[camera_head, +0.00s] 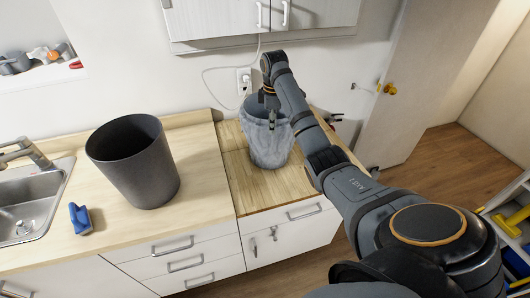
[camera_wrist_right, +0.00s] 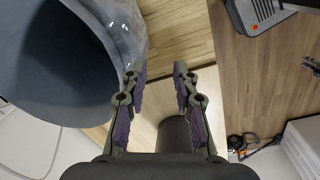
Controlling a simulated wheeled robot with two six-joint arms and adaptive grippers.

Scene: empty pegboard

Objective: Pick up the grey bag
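The grey bag (camera_head: 267,143) stands upright on the wooden counter in the head view, crumpled and open at the top. In the right wrist view its wrinkled, partly see-through side (camera_wrist_right: 122,28) and wide dark opening fill the upper left. My right gripper (camera_head: 270,108) reaches down at the bag's upper rim. In the wrist view the right gripper (camera_wrist_right: 160,75) has its two fingers apart with nothing held between them. The left finger overlaps the bag's edge; I cannot tell whether it touches. My left gripper is not in view.
A dark grey bin (camera_head: 150,180) stands on the counter left of the bag. A blue brush-like item (camera_head: 80,218) lies by the sink (camera_head: 28,205). A wall cabinet (camera_head: 255,20) hangs above. Free counter lies between bin and bag.

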